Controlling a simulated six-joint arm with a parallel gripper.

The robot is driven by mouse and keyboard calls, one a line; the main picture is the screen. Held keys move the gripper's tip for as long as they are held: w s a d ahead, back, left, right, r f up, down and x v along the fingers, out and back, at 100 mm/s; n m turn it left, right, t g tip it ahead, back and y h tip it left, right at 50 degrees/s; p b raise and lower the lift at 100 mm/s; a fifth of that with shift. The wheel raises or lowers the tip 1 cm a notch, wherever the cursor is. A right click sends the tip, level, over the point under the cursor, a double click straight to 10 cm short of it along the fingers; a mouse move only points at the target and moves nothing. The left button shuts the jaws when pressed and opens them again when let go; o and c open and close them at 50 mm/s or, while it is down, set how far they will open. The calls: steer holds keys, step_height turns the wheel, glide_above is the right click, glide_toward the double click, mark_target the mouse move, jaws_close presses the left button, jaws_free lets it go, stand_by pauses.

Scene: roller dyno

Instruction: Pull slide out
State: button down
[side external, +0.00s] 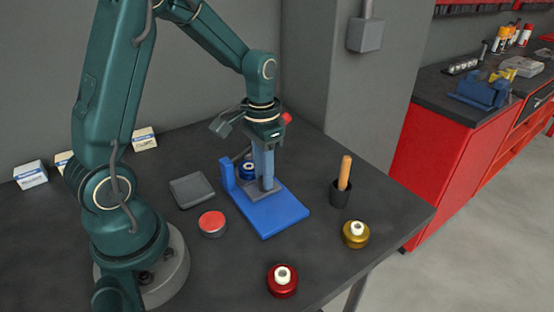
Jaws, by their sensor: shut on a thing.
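A blue fixture (275,214) lies flat on the dark table, with an upright wall at its left end. A small grey piece, apparently the slide (269,187), sits on the fixture near that wall. My gripper (264,182) points straight down over the fixture, with its long fingers close together and their tips at the grey piece. It is shut on this piece. The fingers hide much of the piece, so how far it sits along the fixture cannot be told.
A grey square tray (192,190) and a red-topped round tin (212,223) are left of the fixture. A red knob-topped part (282,283) and a gold one (356,236) stand in front and right. A black cup (340,196) holds a wooden-handled tool (345,172). Small boxes (145,139) line the wall.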

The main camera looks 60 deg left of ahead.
stand_by(0.8)
steer(key=d, duration=1.1)
steer(key=shift+d, duration=0.3)
steer(key=c, duration=0.7)
jaws_free()
steer(key=shift+r, duration=2.6)
